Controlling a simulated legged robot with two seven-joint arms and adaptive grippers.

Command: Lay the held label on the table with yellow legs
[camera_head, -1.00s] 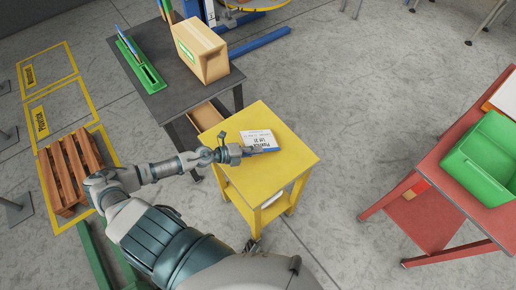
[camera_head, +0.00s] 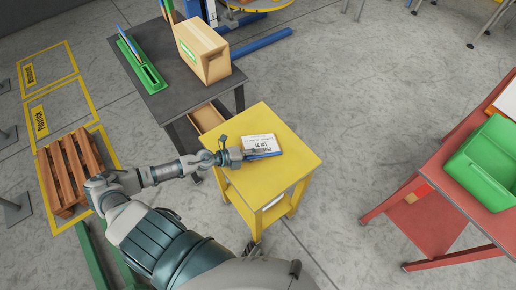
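The label (camera_head: 262,144) is a white card with dark print and a blue edge. It is over the top of the yellow table (camera_head: 290,170), which has yellow legs and a lower shelf. My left gripper (camera_head: 246,154) is at the label's near left edge, low over the tabletop. The fingertips overlap the label's edge, and I cannot tell whether they still pinch it. I also cannot tell whether the label lies flat on the top or is just above it. My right gripper is not in view.
A dark table (camera_head: 185,92) behind left carries a cardboard box (camera_head: 203,50) and a green holder (camera_head: 142,66). A red table (camera_head: 462,235) with a green bin (camera_head: 485,160) stands at right. A wooden pallet (camera_head: 70,170) lies at left. The yellow tabletop's right part is clear.

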